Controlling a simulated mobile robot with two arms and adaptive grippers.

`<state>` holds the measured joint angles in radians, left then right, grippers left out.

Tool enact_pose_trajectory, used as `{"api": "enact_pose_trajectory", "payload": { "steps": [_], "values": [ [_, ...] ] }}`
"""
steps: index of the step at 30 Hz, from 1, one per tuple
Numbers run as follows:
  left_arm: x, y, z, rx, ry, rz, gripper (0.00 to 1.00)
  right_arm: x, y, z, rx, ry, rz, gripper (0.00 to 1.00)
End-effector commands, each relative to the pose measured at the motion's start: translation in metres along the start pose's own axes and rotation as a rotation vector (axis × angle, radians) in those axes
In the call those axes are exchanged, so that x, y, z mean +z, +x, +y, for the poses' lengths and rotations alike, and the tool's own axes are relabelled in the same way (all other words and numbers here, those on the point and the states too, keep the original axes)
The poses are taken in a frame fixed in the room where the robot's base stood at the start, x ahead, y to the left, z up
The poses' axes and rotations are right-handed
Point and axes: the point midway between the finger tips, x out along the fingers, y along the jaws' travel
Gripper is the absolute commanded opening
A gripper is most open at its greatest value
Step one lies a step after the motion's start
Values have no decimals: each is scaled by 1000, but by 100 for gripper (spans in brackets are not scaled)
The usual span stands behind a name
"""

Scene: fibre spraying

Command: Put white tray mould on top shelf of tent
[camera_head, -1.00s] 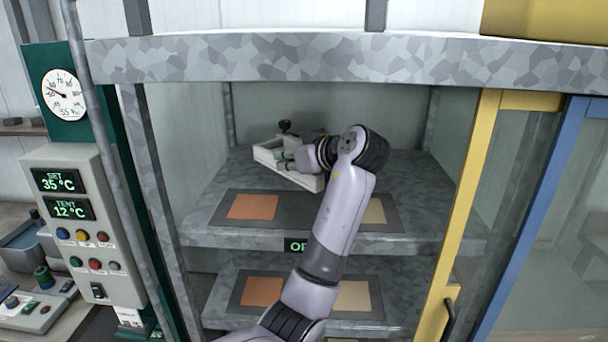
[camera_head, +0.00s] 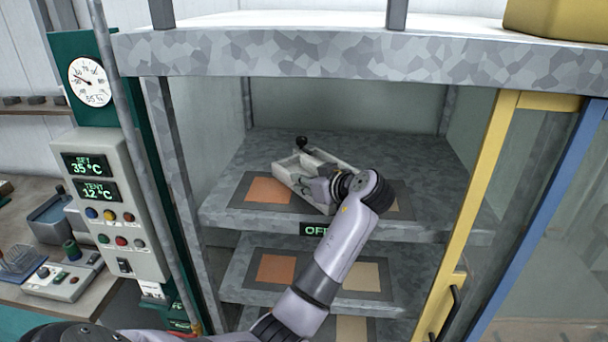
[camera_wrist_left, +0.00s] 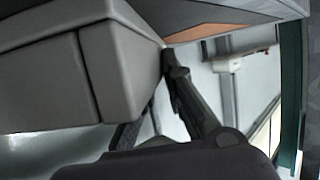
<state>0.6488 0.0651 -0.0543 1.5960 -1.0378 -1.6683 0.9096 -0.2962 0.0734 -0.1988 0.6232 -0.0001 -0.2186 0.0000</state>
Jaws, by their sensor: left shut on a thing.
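The white tray mould (camera_head: 289,168) is inside the tent at the top shelf (camera_head: 268,143), turned at an angle over the dark mat with the orange and tan squares. A dark knob stands up at its far end. My left gripper (camera_head: 318,186) is shut on the near part of the tray mould; its fingers are partly hidden by the wrist. In the left wrist view the pale tray mould (camera_wrist_left: 65,70) fills the upper left, close to a dark finger. I cannot tell whether the tray mould touches the shelf. My right gripper is not in view.
The tent's grey top slab (camera_head: 350,55) runs just above the opening. A yellow door frame (camera_head: 476,200) stands open at the right, beside a blue frame (camera_head: 545,215). A control panel (camera_head: 108,205) is at the left. A lower shelf (camera_head: 245,300) holds a similar mat.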

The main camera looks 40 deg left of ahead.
Motion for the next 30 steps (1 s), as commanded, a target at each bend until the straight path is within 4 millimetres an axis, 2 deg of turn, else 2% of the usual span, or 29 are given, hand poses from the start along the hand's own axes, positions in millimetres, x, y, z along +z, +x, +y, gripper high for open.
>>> {"api": "enact_pose_trajectory", "payload": {
  "steps": [1,2,11,22,26,30],
  "values": [
    [-4,-1,0,3,-9,8,0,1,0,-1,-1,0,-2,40],
    [0,0,0,0,1,-1,10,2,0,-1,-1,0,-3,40],
    [0,0,0,0,1,-1,30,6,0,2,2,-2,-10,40],
    [1,-5,1,2,0,-1,30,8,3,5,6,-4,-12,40],
    [3,-23,2,5,-3,-1,30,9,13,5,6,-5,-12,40],
    [4,-53,2,6,-5,-2,30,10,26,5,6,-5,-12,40]
  ]
}}
